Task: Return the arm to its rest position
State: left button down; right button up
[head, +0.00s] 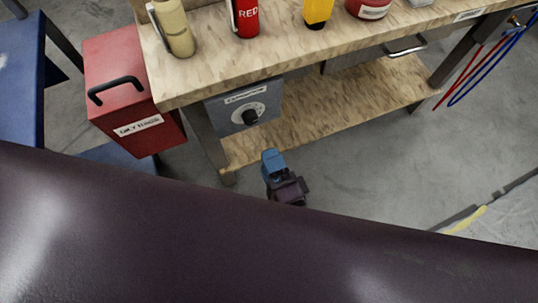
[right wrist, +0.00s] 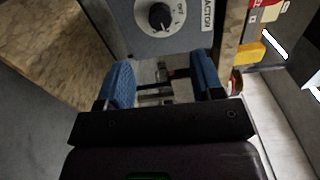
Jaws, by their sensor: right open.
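My right gripper (head: 271,158) shows in the head view as blue fingers beyond a large dark arm link of mine, just in front of the workbench. In the right wrist view my right gripper (right wrist: 164,72) is open, its two blue fingers well apart with nothing held between them. Beyond the fingertips is a grey box with a black dial (right wrist: 160,17). The same grey box (head: 238,110) hangs under the bench top in the head view. My left gripper is not in view.
The wooden workbench (head: 215,75) has a lower shelf (head: 300,125) and bottles on top, including a red one (head: 245,18). A red bin (head: 115,75) stands left of it. Red and blue cables (head: 485,70) hang at right. Grey floor (head: 385,170) is clear in front.

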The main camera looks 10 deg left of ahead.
dwell(0.4)
pick_arm(q)
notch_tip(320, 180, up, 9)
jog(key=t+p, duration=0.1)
jog(key=p, duration=0.9)
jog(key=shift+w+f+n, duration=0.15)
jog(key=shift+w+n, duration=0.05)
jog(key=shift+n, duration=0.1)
pick_arm(e)
jog(key=s+d+n+g+h, duration=0.1)
jog(key=s+d+n+h, duration=0.2)
jog(key=d, duration=0.7)
jog(key=s+d+r+n+g+h, duration=0.1)
jog(key=s+d+n+h, duration=0.2)
jog(key=d, duration=0.8)
jog(key=s+d+n+g+h, duration=0.2)
jog(key=s+d+n+h, duration=0.2)
jog(key=d+n, duration=0.3)
jog(key=d, duration=0.3)
jog(key=shift+s+d+r, duration=0.15)
jog(key=shift+d, duration=0.25)
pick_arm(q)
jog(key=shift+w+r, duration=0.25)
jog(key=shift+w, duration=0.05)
pick_arm(e)
jog(key=shift+c, duration=0.4)
